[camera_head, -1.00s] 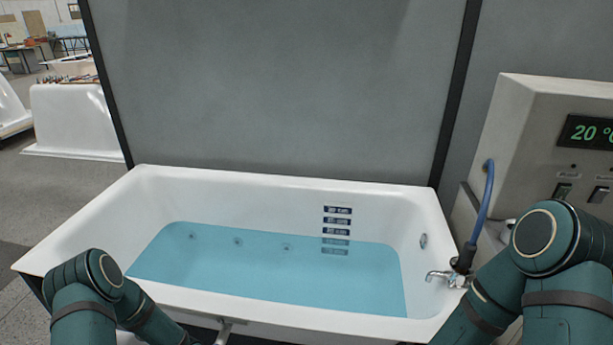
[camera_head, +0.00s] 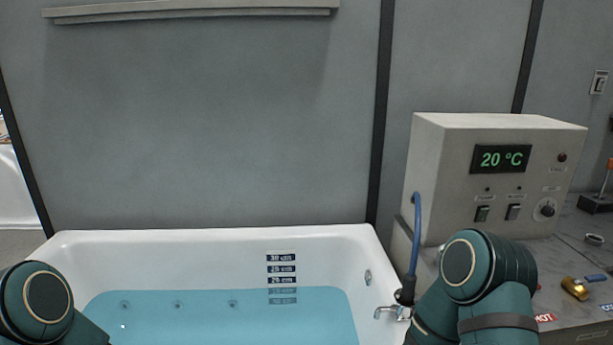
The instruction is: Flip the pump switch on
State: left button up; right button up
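A beige control box (camera_head: 455,160) stands on the bench right of the tub, with a green display (camera_head: 501,158) reading 20 °C. Two dark rocker switches sit below the display, a left switch (camera_head: 482,213) and a right switch (camera_head: 513,211). Each has a small label above it, too blurred for me to read, so I cannot tell which is the pump switch. A knob (camera_head: 544,208) is to their right. My left and right arms show at the bottom, but both grippers are outside the view.
A white bathtub (camera_head: 210,238) with blue water (camera_head: 200,318) fills the lower left. A blue hose (camera_head: 416,235) runs from the box to the faucet (camera_head: 393,312). A brass fitting (camera_head: 575,288) lies on the bench (camera_head: 580,250). A wall switch (camera_head: 599,82) is at upper right.

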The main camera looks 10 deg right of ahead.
aim_at(484, 213)
jog(key=z, duration=0.35)
jog(key=k+j+z, duration=0.1)
jog(key=z, duration=0.6)
jog(key=i+z, duration=0.1)
jog(key=z, duration=0.2)
jog(key=i+l, duration=0.15)
jog(key=l, duration=0.25)
jog(key=i+l, duration=0.15)
jog(key=l, duration=0.25)
jog(key=i+l, duration=0.15)
jog(key=l, duration=0.2)
jog(key=i+l, duration=0.15)
jog(key=l, duration=0.25)
jog(key=i+l, duration=0.15)
jog(key=l, duration=0.25)
jog(key=i+l, duration=0.15)
jog(key=l, duration=0.25)
jog(key=i+l, duration=0.15)
jog(key=l, duration=0.2)
jog(key=u, duration=1.3)
